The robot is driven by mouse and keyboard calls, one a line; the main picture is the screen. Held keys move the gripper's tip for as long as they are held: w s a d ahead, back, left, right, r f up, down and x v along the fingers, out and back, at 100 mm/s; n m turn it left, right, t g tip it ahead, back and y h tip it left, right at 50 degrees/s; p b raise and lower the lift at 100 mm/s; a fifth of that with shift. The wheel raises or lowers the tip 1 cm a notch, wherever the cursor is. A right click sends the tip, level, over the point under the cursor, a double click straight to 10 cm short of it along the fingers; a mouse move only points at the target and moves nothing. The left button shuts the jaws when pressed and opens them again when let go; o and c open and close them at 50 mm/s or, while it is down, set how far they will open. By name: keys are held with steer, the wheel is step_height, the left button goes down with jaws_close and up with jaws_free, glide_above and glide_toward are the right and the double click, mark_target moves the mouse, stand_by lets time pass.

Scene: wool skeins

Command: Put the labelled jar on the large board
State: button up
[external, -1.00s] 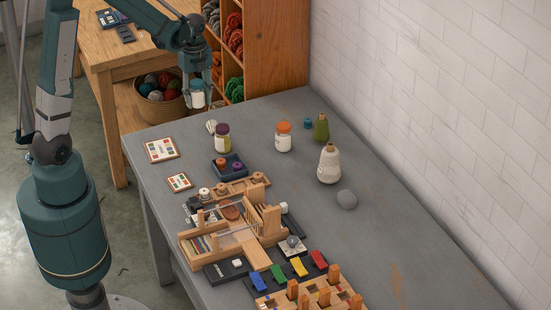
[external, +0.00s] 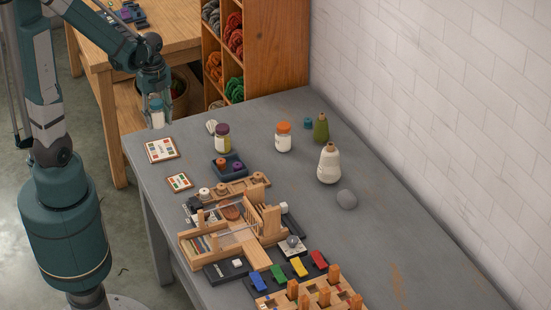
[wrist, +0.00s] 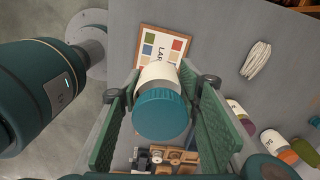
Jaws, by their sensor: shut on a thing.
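My gripper (external: 157,101) is shut on a jar with a teal lid and a pale body (external: 158,118). In the wrist view the jar's teal lid (wrist: 161,114) faces the camera between the green finger pads, and no writing shows on the visible side. The large board (external: 162,150) lies flat at the table's far left corner, with coloured squares in a wooden frame. In the wrist view the large board (wrist: 146,43) lies beyond the jar, partly hidden by it, with "LAR" readable. The jar is held above the board's far side, apart from it.
A smaller board (external: 179,182) lies in front of the large one. A purple-lidded jar (external: 222,140), an orange-lidded jar (external: 283,140) and a white skein (external: 211,126) stand or lie to the right. A dark tray (external: 238,172) holds spools. The large board's visible surface is clear.

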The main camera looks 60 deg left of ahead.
stand_by(0.4)
steer(key=b, duration=0.2)
glide_above(161, 149)
steer(key=shift+f, duration=2.95)
steer(key=shift+f+b, duration=0.45)
steer(key=shift+f, duration=1.6)
steer(key=shift+f, duration=0.2)
steer(key=o, duration=1)
steer(key=shift+r, duration=0.25)
steer(key=shift+r+p, duration=1.65)
steer(key=shift+r, duration=4.3)
